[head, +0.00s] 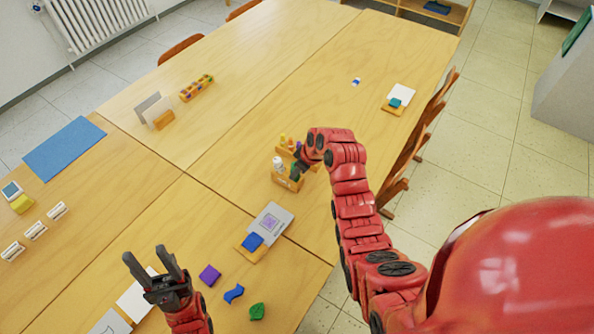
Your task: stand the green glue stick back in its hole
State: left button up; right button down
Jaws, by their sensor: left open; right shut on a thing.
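A wooden holder (285,182) stands on the table near the middle of the head view, with a white glue stick (278,163) and orange-yellow ones (285,142) in it. My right gripper (297,172) reaches down over the holder's near right part. It is shut on a small, dark green thing, apparently the green glue stick, mostly hidden by the fingers. I cannot tell whether its lower end is in a hole or just above one. My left gripper (147,256) is open and empty, fingers spread, above the table at lower left.
Purple, blue and green cut-outs (257,311) lie at the front. A blue mat (65,150) is at left.

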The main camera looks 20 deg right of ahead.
jog(key=shift+f, duration=0.15)
dwell(0.4)
jog(key=c, duration=0.5)
grip_release()
jog(key=shift+o, duration=1.1)
jog(key=shift+r+p, duration=0.5)
jog(key=shift+r, duration=2.55)
jog(key=shift+s+f, duration=0.1)
jog(key=shift+f, duration=0.05)
